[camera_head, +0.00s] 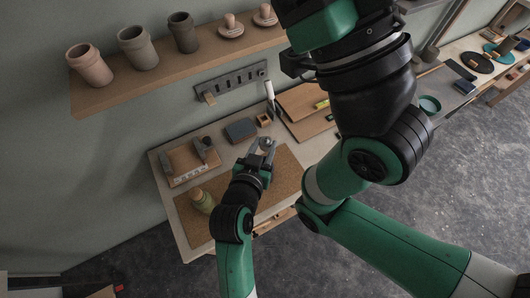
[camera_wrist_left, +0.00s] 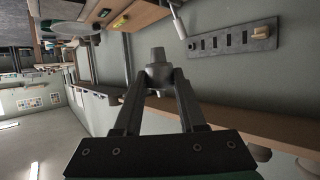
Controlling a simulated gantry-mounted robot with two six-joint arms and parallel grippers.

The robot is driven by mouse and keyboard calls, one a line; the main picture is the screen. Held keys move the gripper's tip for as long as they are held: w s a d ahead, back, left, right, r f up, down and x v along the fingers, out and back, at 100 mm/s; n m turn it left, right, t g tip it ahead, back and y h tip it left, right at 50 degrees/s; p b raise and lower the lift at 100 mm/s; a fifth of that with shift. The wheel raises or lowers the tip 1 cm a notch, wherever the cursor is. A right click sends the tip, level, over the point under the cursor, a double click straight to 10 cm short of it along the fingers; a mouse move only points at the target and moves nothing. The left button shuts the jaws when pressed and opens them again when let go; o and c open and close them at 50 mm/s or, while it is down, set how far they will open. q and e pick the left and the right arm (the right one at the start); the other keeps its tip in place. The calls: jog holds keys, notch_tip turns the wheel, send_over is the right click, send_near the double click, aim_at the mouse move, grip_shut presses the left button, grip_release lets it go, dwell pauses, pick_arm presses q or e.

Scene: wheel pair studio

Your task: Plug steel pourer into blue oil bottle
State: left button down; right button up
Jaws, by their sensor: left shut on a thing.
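My left gripper (camera_head: 262,150) is over the work table and shut on a small grey metal piece, which looks like the steel pourer (camera_wrist_left: 158,72). In the left wrist view the piece sits between both fingertips, its narrower end pointing away from the gripper. A small yellow-green bottle (camera_head: 202,200) stands on the brown mat, left of my left forearm. I see no clearly blue bottle; part of the table is hidden by my arms. My right arm crosses the right side of the head view, and its gripper is out of view.
A brown mat (camera_head: 284,186) covers the table's middle. Behind it are a dark blue-grey box (camera_head: 240,130), a board with small blocks (camera_head: 190,162) and a leaning wooden panel (camera_head: 302,108). A slotted wall rack (camera_head: 230,82) and a shelf (camera_head: 180,72) with clay cups are above.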

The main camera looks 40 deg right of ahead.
pick_arm(q)
jog(key=shift+f+b, duration=2.05)
jog(key=shift+f, duration=0.65)
jog(key=shift+f, duration=0.1)
jog(key=shift+f+b, duration=1.25)
jog(key=shift+f, duration=0.15)
jog(key=shift+c, duration=2)
grip_release()
jog(key=shift+r, duration=0.1)
